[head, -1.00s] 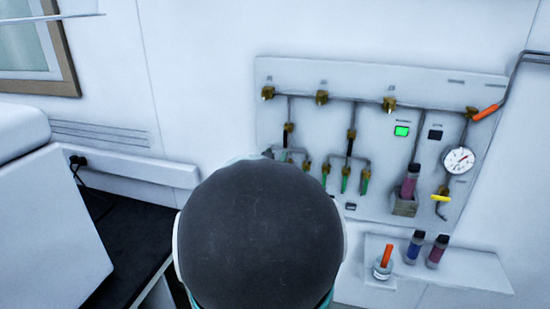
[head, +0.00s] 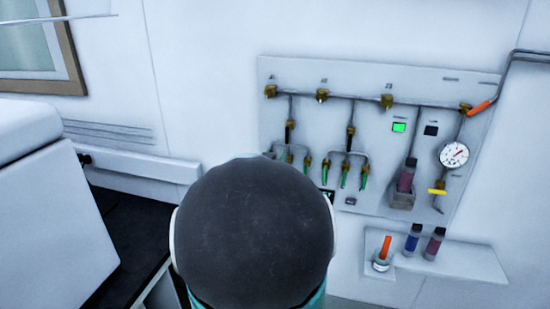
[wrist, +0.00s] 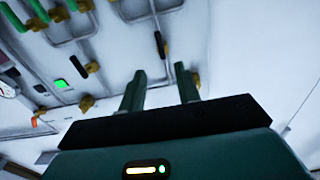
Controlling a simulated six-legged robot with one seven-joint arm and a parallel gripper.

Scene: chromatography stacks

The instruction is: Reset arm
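My gripper (wrist: 161,88) shows in the wrist view with its two dark green fingers apart and nothing between them. The wall panel with its pipes and valves lies behind the fingers in that view; contact is not visible. In the head view, the dark rounded part of my arm (head: 255,235) fills the lower middle and hides my gripper and the panel's lower left corner. A small dark shape shows at the arm's right edge; I cannot tell what it is.
The wall panel (head: 290,68) bears brass valves, a gauge (head: 454,154), a green light (head: 399,127) and a capped vial (head: 407,176) in a holder. A small shelf (head: 470,262) below holds two vials and a jar (head: 382,262) with an orange stick. A white cabinet (head: 50,220) stands left.

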